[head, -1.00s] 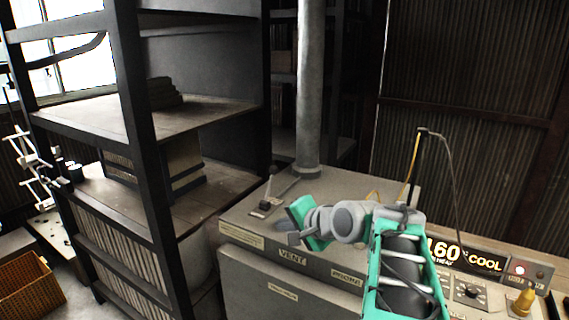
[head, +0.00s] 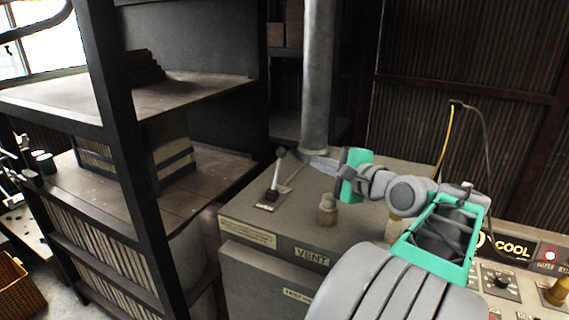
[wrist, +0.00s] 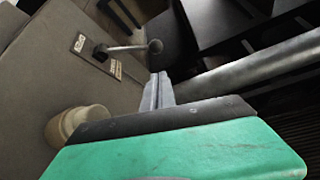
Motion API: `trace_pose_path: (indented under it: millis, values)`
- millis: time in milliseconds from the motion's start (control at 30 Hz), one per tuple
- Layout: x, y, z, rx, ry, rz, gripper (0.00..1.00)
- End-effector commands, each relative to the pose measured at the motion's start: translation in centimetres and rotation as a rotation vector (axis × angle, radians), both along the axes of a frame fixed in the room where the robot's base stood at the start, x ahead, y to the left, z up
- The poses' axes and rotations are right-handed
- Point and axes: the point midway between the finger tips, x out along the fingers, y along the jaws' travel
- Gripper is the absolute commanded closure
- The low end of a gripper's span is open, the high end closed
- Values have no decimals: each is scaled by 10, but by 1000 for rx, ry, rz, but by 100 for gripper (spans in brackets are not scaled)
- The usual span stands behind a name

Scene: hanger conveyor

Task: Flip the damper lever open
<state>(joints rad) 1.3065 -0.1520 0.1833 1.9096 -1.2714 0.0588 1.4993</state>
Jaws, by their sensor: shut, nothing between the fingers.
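The damper lever (head: 276,172) stands on a small labelled plate on top of the grey cabinet (head: 240,205), tilted slightly, with a round knob at its upper end. In the wrist view the lever (wrist: 125,48) points from its plate toward my fingers, knob near the fingertips. My gripper (head: 314,161) is shut and empty, its fingers pointing left, just right of the knob. In the wrist view the shut fingers (wrist: 158,80) lie just below the knob. I cannot tell whether they touch it.
A vertical pipe (head: 317,80) rises from the cabinet behind my fingers. A beige knob-like fitting (head: 327,210) stands on the cabinet top below my gripper and shows in the wrist view (wrist: 78,126). A dark shelf rack (head: 118,120) stands to the left.

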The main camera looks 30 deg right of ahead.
Motion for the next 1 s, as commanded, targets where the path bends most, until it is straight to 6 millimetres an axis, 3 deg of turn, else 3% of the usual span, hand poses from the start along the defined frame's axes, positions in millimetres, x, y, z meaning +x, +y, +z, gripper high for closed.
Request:
trace_pose_path:
  millis: [467,800,1000]
  values:
    - [17,13,-2,0,1,29,100]
    - [81,14,-12,0,2,27,100]
    - [102,13,-17,-1,1,22,100]
